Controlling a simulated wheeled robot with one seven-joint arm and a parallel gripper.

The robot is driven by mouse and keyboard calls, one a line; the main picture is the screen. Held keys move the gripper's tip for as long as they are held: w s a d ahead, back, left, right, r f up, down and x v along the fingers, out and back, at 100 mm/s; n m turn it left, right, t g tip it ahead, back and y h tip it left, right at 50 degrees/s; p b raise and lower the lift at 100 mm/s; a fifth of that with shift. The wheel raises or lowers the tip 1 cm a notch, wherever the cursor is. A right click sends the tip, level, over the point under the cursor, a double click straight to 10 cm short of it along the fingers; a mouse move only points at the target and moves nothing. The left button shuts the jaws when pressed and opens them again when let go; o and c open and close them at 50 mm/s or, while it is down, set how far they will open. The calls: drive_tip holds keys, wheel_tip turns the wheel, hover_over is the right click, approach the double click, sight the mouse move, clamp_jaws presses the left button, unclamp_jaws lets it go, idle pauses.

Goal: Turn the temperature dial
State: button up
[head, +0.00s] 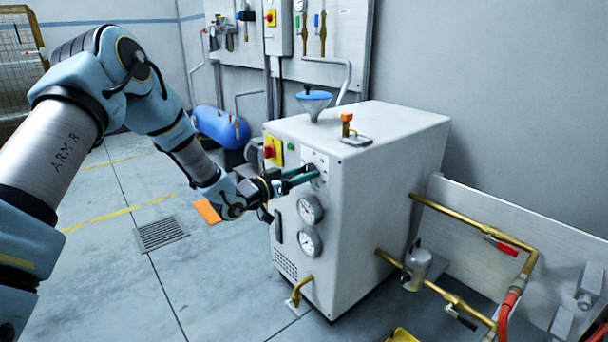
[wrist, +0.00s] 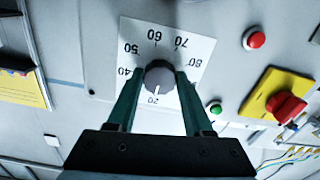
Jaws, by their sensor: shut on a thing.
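The temperature dial (wrist: 159,77) is a dark grey round knob with a white pointer line, set on a white scale plate (wrist: 190,45) marked from 20 through 80. In the wrist view the pointer is toward the 20 mark, at the bottom of the picture. My gripper (wrist: 158,84) has its two green fingers on either side of the knob, shut on it. In the head view my gripper (head: 300,177) reaches the front panel of the white machine (head: 375,190), and its fingers largely hide the dial there.
A red rotary switch on a yellow plate (wrist: 285,100), a red button (wrist: 255,39) and a green button (wrist: 215,108) are close to the dial. Two gauges (head: 310,209) sit below it. Brass pipes (head: 455,210) run along the machine's right side. The floor at left is mostly clear.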

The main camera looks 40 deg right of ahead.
clamp_jaws()
drive_tip(key=shift+f+m, duration=0.1)
drive_tip(key=shift+m, duration=0.2)
drive_tip(key=m+b, duration=1.3)
drive_tip(key=shift+m, duration=0.4)
drive_tip(key=shift+m+b, duration=0.3)
drive_tip(key=shift+b, duration=0.05)
drive_tip(key=o, duration=0.9)
unclamp_jaws()
